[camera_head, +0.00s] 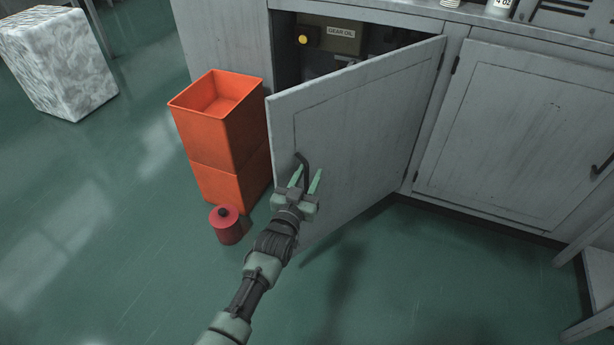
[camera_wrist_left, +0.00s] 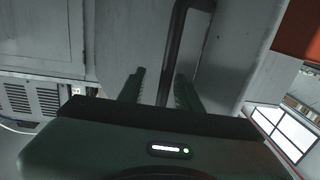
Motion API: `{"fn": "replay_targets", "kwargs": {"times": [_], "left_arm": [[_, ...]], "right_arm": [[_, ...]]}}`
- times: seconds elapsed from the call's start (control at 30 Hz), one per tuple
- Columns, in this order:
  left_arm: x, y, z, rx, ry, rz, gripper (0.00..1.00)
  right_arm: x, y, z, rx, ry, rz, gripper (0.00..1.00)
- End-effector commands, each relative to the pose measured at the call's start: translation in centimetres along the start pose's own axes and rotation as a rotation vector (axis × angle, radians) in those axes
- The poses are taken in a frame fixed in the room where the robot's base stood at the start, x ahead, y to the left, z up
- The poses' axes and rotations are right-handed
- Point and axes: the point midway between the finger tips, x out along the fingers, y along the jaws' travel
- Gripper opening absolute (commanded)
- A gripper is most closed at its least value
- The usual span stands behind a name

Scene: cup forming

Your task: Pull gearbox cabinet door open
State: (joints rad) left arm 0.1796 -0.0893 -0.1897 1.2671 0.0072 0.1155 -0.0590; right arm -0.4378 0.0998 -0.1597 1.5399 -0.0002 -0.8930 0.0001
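The grey cabinet door (camera_head: 365,125) stands part-way open, swung out from its hinges on the right. Its dark bent handle (camera_head: 303,172) is near the door's free edge. My left gripper (camera_head: 306,179) is at the handle with its two green fingers apart. In the left wrist view the handle (camera_wrist_left: 176,50) runs down between the fingers of the gripper (camera_wrist_left: 160,88), with gaps visible beside it. Inside the cabinet, a box labelled "GEAR OIL" (camera_head: 340,32) and a yellow knob (camera_head: 303,39) show; the door hides the lower inside. My right gripper is not in view.
Orange stacked bins (camera_head: 222,140) stand left of the door, close to its free edge. A small red can (camera_head: 227,226) is on the floor before them. A closed cabinet door (camera_head: 515,135) is at right. Green floor in front is clear.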

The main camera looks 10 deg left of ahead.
Motion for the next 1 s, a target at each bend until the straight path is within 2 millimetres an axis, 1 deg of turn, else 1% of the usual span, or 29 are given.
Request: {"fn": "replay_targets", "kwargs": {"times": [0.17, 0.27, 0.33, 0.4, 0.5, 0.6, 0.7, 0.8, 1.0], "left_arm": [[-0.1, -0.1, 0.2, -0.001, -0.003, -0.002, 0.34], [-0.5, -0.2, 0.2, -0.001, -0.004, -0.002, 0.34], [-1.2, -0.1, 0.2, -0.001, -0.005, -0.002, 0.34], [-2.4, -0.1, 0.2, -0.001, -0.006, -0.002, 0.34], [-4.2, -0.1, 0.1, 0.000, -0.005, -0.001, 0.34], [-5.8, 0.0, 0.1, 0.000, -0.006, 0.000, 0.34], [-7.0, 0.0, 0.1, 0.000, -0.004, 0.001, 0.34], [-7.6, 0.1, 0.1, 0.000, -0.003, 0.001, 0.34], [-7.8, 0.1, 0.1, 0.000, -0.002, 0.001, 0.34]], "right_arm": [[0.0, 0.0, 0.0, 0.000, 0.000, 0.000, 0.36], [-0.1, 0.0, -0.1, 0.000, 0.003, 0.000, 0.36], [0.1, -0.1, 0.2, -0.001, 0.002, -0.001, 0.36], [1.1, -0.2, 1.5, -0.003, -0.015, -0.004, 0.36], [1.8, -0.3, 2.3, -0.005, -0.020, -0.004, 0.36], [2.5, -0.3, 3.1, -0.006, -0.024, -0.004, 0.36], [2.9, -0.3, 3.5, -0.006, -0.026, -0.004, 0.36], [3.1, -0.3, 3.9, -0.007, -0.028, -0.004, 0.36], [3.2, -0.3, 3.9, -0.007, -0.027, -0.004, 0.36]]}}
